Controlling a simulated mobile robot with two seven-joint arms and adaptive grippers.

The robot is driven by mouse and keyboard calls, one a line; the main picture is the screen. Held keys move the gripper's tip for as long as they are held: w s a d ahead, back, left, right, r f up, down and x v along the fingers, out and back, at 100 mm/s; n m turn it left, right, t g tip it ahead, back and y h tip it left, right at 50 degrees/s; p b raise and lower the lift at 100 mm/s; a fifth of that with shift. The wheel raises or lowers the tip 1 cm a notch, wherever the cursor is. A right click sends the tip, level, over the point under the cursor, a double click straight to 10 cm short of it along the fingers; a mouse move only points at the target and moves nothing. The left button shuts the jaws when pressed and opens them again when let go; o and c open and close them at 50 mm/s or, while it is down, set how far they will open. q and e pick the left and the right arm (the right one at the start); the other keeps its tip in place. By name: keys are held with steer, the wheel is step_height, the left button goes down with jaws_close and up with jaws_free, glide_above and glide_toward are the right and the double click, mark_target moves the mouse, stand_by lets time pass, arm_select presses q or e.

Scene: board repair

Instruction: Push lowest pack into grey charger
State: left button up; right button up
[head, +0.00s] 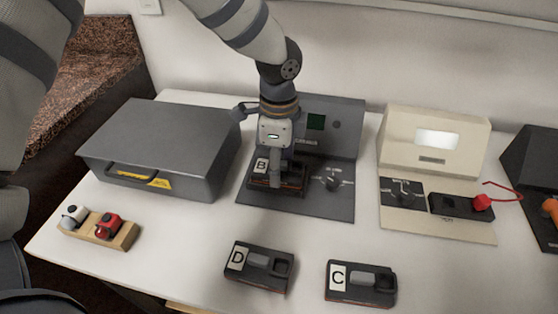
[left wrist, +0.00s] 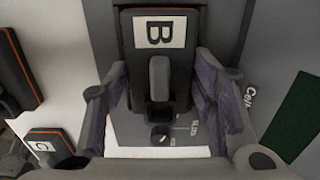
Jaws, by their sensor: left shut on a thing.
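The grey charger (head: 338,203) stands at the middle back of the table, with an upright panel, a flat base and a dial. Pack B (head: 262,168), black with a white label, is at the left part of its base; whether it is fully seated cannot be told. My left gripper (head: 276,183) points down over pack B and is shut on it. In the left wrist view the fingers flank pack B (left wrist: 160,75) and its grey handle. Pack D (head: 258,266) and pack C (head: 360,284) lie at the front of the table. My right gripper is not in view.
A dark grey case (head: 165,140) stands close left of the charger. A cream device (head: 434,140) with a black pack and red knob (head: 483,202) is to the right. A wooden block (head: 125,238) holds red and white pieces. The table is clear between charger and packs.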

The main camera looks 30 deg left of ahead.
arm_select(q)
steer(key=shift+f, duration=0.2)
steer(key=o, duration=1.3)
steer(key=shift+o, duration=1.3)
steer(key=shift+r, duration=0.1)
